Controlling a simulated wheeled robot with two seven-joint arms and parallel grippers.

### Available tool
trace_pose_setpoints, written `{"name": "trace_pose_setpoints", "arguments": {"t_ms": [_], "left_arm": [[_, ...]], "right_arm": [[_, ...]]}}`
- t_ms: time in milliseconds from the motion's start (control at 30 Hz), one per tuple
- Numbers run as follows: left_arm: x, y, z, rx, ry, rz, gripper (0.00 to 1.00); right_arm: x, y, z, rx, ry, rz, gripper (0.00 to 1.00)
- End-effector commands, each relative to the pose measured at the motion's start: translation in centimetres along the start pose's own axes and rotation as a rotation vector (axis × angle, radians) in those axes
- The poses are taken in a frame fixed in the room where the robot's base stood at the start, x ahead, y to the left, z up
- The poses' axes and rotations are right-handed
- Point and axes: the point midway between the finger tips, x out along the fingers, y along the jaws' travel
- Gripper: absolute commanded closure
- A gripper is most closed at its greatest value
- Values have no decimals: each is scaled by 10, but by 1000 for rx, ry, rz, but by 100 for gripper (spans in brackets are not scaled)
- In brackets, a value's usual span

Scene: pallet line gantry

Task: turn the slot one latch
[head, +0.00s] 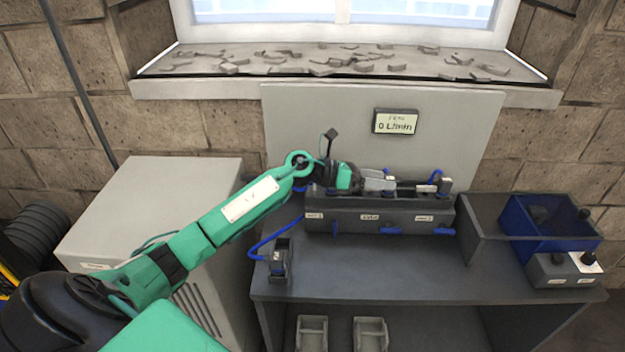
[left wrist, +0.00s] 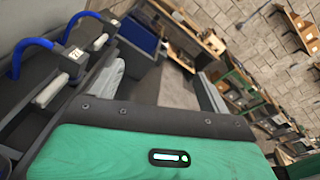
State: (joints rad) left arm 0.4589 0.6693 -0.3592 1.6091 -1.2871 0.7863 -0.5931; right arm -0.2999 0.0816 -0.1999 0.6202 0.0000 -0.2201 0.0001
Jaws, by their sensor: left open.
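A dark rack (head: 345,218) on the bench has three small front labels, too small to read surely. Blue levers hang below its front edge: a left one (head: 335,229), a middle one (head: 385,231) and a right one (head: 445,231). I cannot tell for certain which part is the slot one latch. My left gripper (head: 392,184) reaches over the rack's top from the left, pointing right, open with nothing seen between its fingers. It hides part of the rack's top. In the left wrist view, a dark labelled block (left wrist: 74,56) with a blue hose lies ahead at left. My right gripper is not seen.
A small block with a blue hose (head: 279,262) stands at the bench's front left. A blue bin (head: 528,228) and a dark button box (head: 560,272) are at the right. A flow display (head: 395,122) reads 0 L/min.

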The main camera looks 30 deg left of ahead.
Motion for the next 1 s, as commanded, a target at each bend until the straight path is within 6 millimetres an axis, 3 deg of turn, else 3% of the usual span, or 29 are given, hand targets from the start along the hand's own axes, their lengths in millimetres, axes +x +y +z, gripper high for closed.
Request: {"name": "trace_pose_setpoints", "arguments": {"t_ms": [167, 300, 433, 567, 733, 1000], "left_arm": [[-48, 43, 11, 270, 361, 60, 20], [-107, 77, 24, 391, 643, 125, 20], [-162, 97, 38, 431, 850, 177, 20], [-198, 105, 46, 432, 972, 207, 20], [-210, 108, 46, 426, 1020, 215, 20], [-186, 123, 13, 422, 1018, 211, 20]], "right_arm": [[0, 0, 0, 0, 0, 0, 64], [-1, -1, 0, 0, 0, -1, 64], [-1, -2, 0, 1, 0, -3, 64], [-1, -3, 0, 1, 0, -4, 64], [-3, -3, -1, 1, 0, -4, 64], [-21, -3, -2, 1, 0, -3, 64]]}}
